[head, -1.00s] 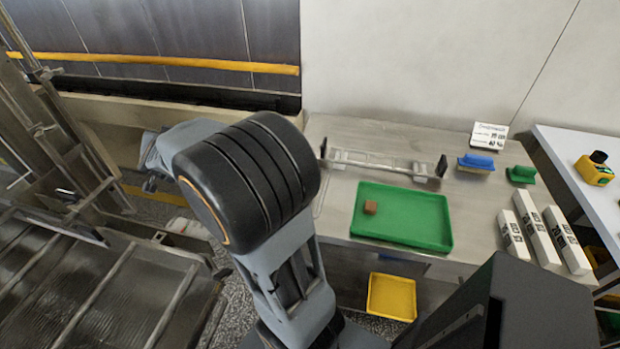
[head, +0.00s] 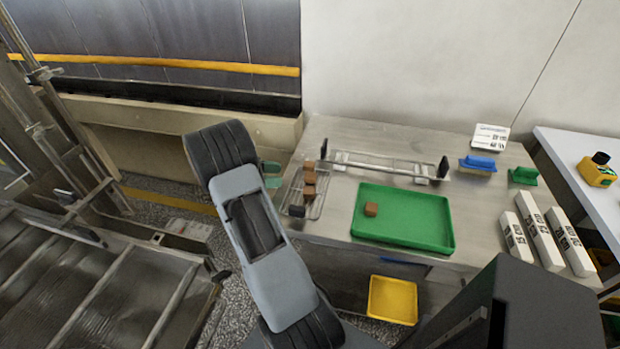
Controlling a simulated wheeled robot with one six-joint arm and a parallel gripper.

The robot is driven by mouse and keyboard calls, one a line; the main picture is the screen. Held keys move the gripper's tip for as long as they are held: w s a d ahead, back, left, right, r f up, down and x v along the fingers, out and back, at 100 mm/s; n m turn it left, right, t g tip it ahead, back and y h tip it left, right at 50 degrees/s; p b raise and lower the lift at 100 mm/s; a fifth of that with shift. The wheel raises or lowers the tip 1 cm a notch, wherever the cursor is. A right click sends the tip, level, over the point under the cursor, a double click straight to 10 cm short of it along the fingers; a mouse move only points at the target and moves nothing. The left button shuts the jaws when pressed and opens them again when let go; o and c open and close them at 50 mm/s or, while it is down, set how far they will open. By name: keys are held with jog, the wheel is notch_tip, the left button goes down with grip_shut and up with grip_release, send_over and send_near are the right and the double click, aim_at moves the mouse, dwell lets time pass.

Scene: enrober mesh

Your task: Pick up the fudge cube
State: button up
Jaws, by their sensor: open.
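One brown cube (head: 371,209) lies in the green tray (head: 430,240), near its left side. More brown cubes (head: 309,191) stand in a row on a small wire rack (head: 319,203) at the left end of the steel table. A darker block (head: 297,211) is at the rack's near end. I cannot tell which cube the task means. My gripper (head: 271,175) shows as two teal fingers, apart, just left of the rack. Nothing shows between them. The rest of the gripper is hidden behind my arm.
A long metal frame (head: 385,166) with black ends stands behind the green tray. Blue (head: 478,164) and green (head: 523,175) brushes and several white boxes (head: 540,238) are to the right. A yellow bin (head: 392,299) is below the table. A mesh conveyor (head: 90,290) is at lower left.

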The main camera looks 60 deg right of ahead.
aim_at(309, 176)
jog(key=p+x, duration=0.1)
jog(key=x, duration=1)
jog(key=shift+c, duration=0.2)
jog(key=shift+f, duration=0.1)
jog(key=c, duration=0.6)
